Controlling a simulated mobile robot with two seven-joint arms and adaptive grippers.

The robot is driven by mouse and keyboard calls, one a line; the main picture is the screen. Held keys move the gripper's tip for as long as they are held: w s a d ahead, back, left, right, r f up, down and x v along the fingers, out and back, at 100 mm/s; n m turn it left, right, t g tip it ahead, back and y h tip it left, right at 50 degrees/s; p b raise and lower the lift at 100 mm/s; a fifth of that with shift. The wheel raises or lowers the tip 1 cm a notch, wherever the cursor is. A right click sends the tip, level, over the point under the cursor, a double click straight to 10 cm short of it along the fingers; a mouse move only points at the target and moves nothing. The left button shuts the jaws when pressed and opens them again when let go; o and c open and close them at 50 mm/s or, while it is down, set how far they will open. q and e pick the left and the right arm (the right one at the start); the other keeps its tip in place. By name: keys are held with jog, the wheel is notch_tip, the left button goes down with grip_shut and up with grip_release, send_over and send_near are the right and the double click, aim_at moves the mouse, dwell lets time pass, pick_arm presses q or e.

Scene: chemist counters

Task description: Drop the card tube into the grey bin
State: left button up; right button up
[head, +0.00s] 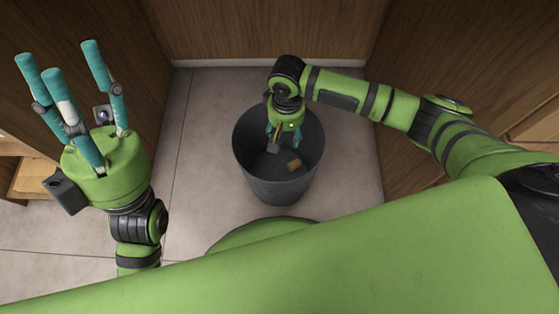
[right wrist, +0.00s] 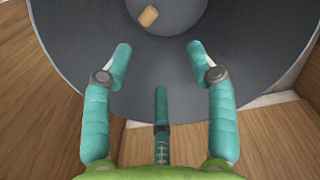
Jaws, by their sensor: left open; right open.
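The grey bin (head: 277,190) stands on the tiled floor in the middle of the head view. The card tube (head: 294,164), a small tan piece, lies inside on the bin's floor. It also shows at the top of the right wrist view (right wrist: 148,16), apart from my fingers. My right gripper (head: 275,135) is over the bin's mouth, pointing down, open and empty. In the right wrist view its teal fingers (right wrist: 160,60) are spread with nothing between them. My left gripper (head: 68,65) is raised at the left of the head view, fingers up, open and empty.
Wooden cabinet panels (head: 265,30) close in the back, and others stand left and right of the bin. The tiled floor (head: 205,130) around the bin is clear. A wooden shelf (head: 30,180) shows at the far left.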

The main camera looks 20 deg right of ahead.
notch_tip(320, 180, up, 12)
dwell(0.5)
dwell(0.4)
